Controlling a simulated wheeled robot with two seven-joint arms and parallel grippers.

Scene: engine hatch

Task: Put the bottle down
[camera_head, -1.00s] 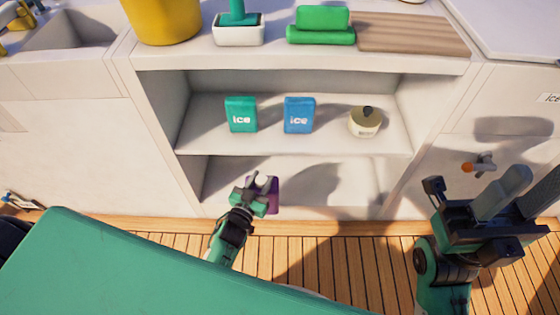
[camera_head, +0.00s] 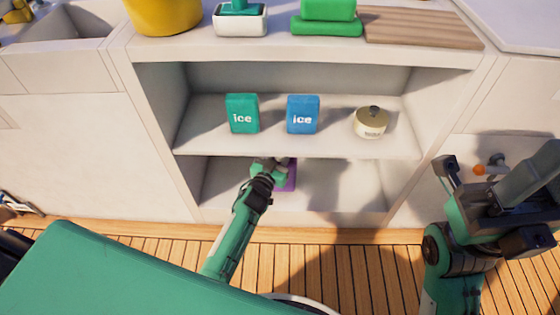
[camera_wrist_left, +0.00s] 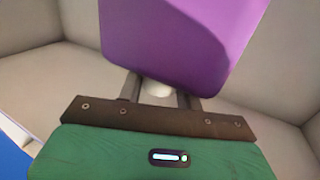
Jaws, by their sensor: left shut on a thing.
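The purple bottle (camera_head: 290,180) is in the lower compartment of the white cabinet, partly hidden behind my left gripper (camera_head: 278,168). In the left wrist view the bottle (camera_wrist_left: 185,40) fills the top middle, and the left gripper's fingers (camera_wrist_left: 160,92) are shut on it. Its base is hidden in the head view, so I cannot tell whether it touches the shelf floor. My right gripper (camera_head: 488,205) is at the right, in front of the cabinet, with its fingers apart and nothing between them.
The upper shelf (camera_head: 330,146) holds a green ice pack (camera_head: 242,114), a blue ice pack (camera_head: 303,115) and a round jar (camera_head: 371,123). This shelf edge lies just above my left gripper. The right part of the lower compartment (camera_head: 345,185) is clear.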

